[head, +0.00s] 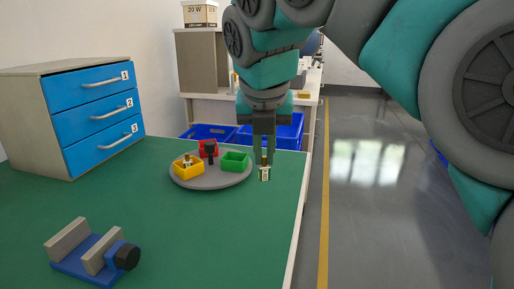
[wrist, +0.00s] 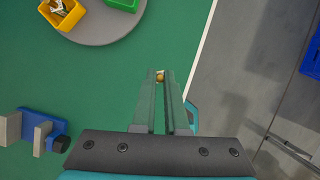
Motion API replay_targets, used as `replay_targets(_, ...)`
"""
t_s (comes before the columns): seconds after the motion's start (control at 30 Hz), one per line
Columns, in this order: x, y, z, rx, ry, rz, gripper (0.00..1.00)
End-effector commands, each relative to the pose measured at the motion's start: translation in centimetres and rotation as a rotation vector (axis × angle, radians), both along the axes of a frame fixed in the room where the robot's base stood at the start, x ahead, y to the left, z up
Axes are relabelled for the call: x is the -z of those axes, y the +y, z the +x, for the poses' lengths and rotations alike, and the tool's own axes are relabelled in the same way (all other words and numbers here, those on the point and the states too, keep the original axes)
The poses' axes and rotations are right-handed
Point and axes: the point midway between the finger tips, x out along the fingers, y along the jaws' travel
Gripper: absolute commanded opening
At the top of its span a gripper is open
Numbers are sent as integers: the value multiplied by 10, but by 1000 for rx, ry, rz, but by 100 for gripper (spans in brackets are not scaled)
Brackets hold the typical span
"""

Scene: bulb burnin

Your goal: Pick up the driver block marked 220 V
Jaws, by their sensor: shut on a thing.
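My gripper (head: 264,156) points straight down over the right side of the green table and is shut on a small block. The block (head: 265,173) shows below the fingertips in the head view, with a pale, marked face and a yellowish top; the marking is too small to read. In the wrist view only a small orange-yellow part of the block (wrist: 160,76) shows between the fingertips; the fingers hide the rest. I cannot tell whether the block touches the table. A similar small piece shows in the yellow bin (head: 188,171).
A round grey turntable (head: 208,184) with yellow, red (head: 208,147) and green (head: 235,162) bins stands left of my gripper. A blue vise (head: 95,255) is at the front left, a drawer cabinet (head: 80,110) at the back left. The table's right edge is close.

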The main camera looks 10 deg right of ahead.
Motion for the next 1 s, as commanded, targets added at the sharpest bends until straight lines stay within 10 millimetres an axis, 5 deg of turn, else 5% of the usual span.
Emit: replay_targets(1.0,-45,-2,-7,0,-2,0,0)
